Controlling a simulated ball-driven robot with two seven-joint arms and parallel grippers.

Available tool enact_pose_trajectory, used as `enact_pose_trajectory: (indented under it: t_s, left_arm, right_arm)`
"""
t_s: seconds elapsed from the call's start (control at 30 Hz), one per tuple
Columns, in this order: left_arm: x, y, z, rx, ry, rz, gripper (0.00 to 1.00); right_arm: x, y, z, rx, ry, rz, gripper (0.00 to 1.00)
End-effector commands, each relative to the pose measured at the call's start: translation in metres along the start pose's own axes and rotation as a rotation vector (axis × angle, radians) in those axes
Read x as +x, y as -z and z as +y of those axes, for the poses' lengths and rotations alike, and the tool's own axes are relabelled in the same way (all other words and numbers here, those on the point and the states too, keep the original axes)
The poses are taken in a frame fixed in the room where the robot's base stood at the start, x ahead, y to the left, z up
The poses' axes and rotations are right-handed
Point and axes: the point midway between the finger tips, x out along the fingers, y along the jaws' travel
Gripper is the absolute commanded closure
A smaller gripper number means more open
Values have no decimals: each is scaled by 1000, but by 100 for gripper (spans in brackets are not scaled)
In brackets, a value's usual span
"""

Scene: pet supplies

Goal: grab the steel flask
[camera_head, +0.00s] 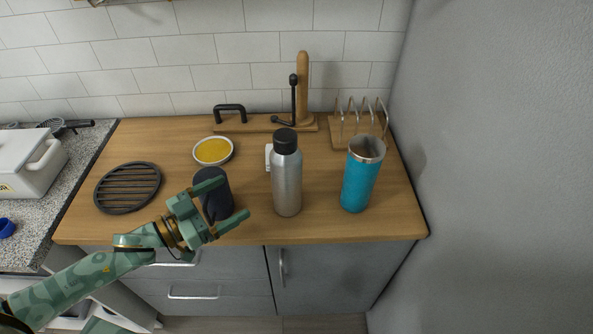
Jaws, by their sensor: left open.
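The steel flask (287,181) stands upright on the wooden counter, silver with a black cap. My left gripper (229,200) is open, its green fingers pointing right towards the flask, with a clear gap between them and it. A dark mug (216,193) shows behind and between the fingers, partly hidden by them; I cannot tell whether they touch it. My right gripper is not in view.
A blue tumbler (361,178) stands right of the flask. Behind are a wooden stand with a black lever (303,90), a rack (358,125) and a bowl of yellow contents (213,151). A black trivet (128,187) lies left. The grey wall (490,170) bounds the right.

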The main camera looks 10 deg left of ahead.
Motion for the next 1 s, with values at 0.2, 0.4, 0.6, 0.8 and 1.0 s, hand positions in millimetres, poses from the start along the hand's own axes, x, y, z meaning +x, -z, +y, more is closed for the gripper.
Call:
enact_pose_trajectory:
  t_s: [0.2, 0.4, 0.6, 0.8, 1.0]
  left_arm:
    - [46, 2, 0, 1, -1, 8, 9]
    - [90, 1, 0, 1, 0, 4, 9]
    - [108, 1, 0, 0, 0, 2, 9]
    - [138, 1, 0, 1, 0, 4, 9]
    - [160, 1, 0, 1, 0, 2, 9]
  right_arm:
    - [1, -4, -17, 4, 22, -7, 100]
    - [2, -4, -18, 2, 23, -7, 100]
    - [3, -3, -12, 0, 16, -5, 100]
    - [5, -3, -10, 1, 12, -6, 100]
    - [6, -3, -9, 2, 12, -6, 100]
